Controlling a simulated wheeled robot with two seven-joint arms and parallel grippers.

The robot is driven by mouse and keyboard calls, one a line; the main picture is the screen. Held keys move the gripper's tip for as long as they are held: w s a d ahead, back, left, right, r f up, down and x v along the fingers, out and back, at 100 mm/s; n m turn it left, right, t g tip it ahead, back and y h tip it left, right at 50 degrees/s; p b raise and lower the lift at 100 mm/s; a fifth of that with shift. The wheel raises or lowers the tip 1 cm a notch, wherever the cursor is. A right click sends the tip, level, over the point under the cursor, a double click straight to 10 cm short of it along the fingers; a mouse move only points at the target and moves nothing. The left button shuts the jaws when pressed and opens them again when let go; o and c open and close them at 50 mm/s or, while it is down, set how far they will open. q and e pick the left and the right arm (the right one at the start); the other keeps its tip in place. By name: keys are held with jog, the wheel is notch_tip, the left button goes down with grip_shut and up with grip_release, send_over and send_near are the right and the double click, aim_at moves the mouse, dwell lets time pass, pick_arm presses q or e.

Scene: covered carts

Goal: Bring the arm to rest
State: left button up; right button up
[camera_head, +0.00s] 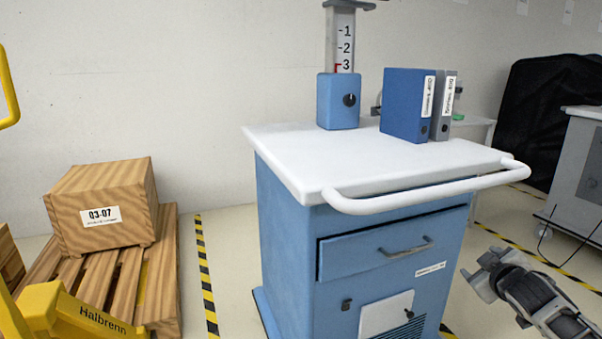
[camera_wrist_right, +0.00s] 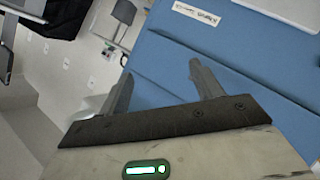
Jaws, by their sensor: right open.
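My right gripper (camera_head: 480,277) is at the lower right in the head view, to the right of the blue cart (camera_head: 290,240) and apart from its drawer front. In the right wrist view the two fingers of the gripper (camera_wrist_right: 165,85) stand apart with nothing between them. The cart's blue side (camera_wrist_right: 240,65) fills the right of that view. My left gripper is in neither view.
The cart has a white top (camera_head: 375,165), a push handle (camera_head: 430,194) and a drawer (camera_head: 390,250). Binders (camera_head: 408,105) and a blue device (camera_head: 338,105) stand on top. A wooden crate (camera_head: 105,205) on a pallet is at left. Floor right of the cart is partly clear.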

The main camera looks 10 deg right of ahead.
jog(key=s+a+f+g+y, duration=0.1)
jog(key=s+a+f+y, duration=0.35)
jog(key=a+f, duration=0.7)
jog(key=s+a+f+g+y, duration=0.1)
jog(key=s+a, duration=0.4)
jog(key=a, duration=0.3)
jog(key=s+a+f+y, duration=0.2)
jog(key=s+a, duration=0.2)
jog(key=a, duration=0.3)
jog(key=s+a+f+g+y, duration=0.1)
jog(key=s+a, duration=0.4)
jog(key=a, duration=0.3)
jog(key=s+a+r+m+t+y+b, duration=0.1)
jog(key=s+a+r+t+y+b, duration=0.2)
jog(key=a+b, duration=0.65)
pick_arm(q)
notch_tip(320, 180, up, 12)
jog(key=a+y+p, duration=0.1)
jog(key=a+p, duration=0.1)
jog(key=p, duration=2.1)
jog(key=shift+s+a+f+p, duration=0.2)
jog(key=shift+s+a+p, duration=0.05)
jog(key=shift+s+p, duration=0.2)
pick_arm(e)
jog(key=s+d+r+g+h, duration=0.2)
jog(key=d+r, duration=0.3)
jog(key=r, duration=0.6)
jog(key=shift+s+d+r+m+h, duration=0.2)
jog(key=shift+s+d+m+h, duration=0.15)
jog(key=shift+s+m, duration=0.1)
